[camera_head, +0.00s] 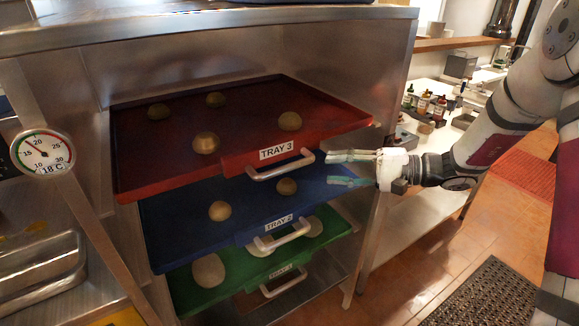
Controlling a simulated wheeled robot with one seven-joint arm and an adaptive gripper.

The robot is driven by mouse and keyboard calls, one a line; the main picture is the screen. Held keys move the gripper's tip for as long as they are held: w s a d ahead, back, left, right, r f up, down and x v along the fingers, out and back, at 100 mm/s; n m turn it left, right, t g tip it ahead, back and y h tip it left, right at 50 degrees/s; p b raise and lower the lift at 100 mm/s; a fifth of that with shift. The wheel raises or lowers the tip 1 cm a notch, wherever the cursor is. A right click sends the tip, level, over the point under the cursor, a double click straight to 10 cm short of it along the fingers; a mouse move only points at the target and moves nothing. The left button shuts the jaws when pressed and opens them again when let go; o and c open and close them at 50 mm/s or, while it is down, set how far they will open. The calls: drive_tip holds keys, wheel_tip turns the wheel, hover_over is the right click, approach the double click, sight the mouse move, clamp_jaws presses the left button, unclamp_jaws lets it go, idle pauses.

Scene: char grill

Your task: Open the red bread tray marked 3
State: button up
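The red tray (232,165) is the top one in a steel rack and carries several bread rolls. Its label (277,151) reads TRAY 3. A pale metal handle (281,168) sits on its front edge, below the label. The tray's front right corner sticks out toward the right. My gripper (337,169) comes in from the right, just right of the handle. Its two pale green fingers are spread apart, one above the other, with nothing between them. The fingertips look close to the handle's right end; I cannot tell if they touch it.
A blue tray (177,228) marked TRAY 2 and a green tray (246,274) sit below, each with a handle. The steel rack's right post (386,200) stands behind my gripper. A dial thermometer (42,152) is at left.

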sight(291, 169)
drive_tip(key=p+x, duration=0.1)
drive_tip(key=x, duration=1.1)
drive_tip(key=shift+s+a, duration=0.1)
drive_tip(key=shift+c, duration=0.4)
clamp_jaws()
